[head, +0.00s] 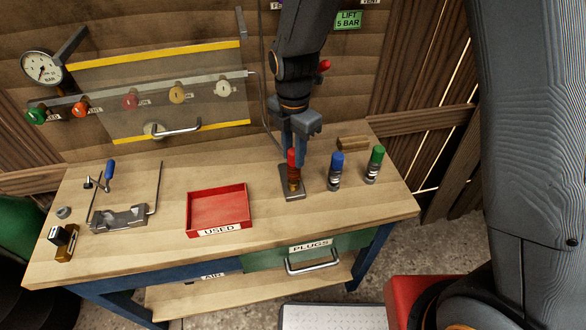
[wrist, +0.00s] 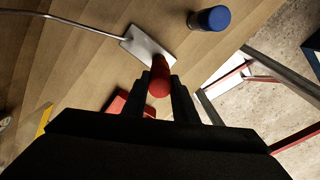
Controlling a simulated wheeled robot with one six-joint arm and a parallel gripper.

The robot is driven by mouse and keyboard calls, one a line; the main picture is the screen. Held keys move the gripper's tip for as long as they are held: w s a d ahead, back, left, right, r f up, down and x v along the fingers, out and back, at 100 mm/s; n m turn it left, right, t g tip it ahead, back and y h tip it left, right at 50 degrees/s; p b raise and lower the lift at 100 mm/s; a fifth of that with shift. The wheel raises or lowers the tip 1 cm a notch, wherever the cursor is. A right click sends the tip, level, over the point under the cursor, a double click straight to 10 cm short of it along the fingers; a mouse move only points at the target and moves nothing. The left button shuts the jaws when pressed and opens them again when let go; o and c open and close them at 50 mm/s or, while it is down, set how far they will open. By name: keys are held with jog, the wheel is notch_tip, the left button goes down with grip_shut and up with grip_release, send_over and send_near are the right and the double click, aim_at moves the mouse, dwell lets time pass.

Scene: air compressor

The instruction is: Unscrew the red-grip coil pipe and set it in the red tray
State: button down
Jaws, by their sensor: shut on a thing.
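The red-grip coil pipe (head: 292,172) stands upright on a small grey metal plate (head: 291,196) on the workbench. Its red top also shows in the wrist view (wrist: 159,80), between the two dark fingers. My gripper (head: 297,158) comes down from above and is shut on the red grip. In the wrist view my gripper (wrist: 162,88) has a finger on each side of the grip. The threaded joint at the pipe's base is too small to make out. The red tray (head: 189,214), labelled USED, is empty and sits to the left of the plate.
A blue-capped cylinder (head: 335,171) and a green-capped one (head: 374,165) stand to the right of the plate. A wooden block (head: 353,143) lies behind them. A clear panel with yellow edges (head: 160,95) and coloured knobs stands at the back. Bare bench lies between tray and plate.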

jog(key=shift+r, duration=2.35)
jog(key=shift+a, duration=0.1)
